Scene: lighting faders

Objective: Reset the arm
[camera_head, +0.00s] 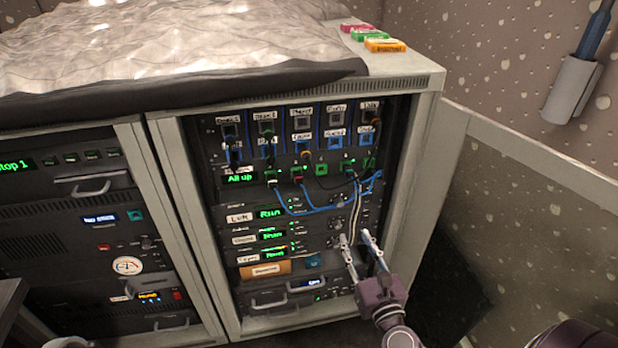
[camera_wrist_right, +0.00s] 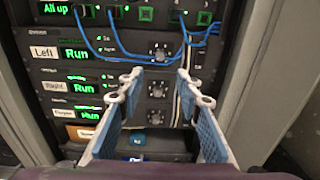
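My right gripper (camera_head: 355,239) is in front of the lower right part of the equipment rack (camera_head: 425,130). Its two fingers are spread apart with nothing between them. In the right wrist view the open fingers (camera_wrist_right: 158,77) point at the rack's front, around the column of round knobs (camera_wrist_right: 156,90). I cannot tell whether a fingertip touches the panel. The units labelled Left, Right and a third one (camera_head: 270,234) show green "Run" displays. The unit above them (camera_head: 240,178) reads "All up".
Blue cables (camera_head: 318,209) hang in front of the panel, and a pale cable runs down near the gripper. A second rack (camera_head: 75,220) stands at left. Colored blocks (camera_head: 385,45) lie on the rack top beside a crumpled cover (camera_head: 180,45). A panel (camera_head: 540,200) stands at right.

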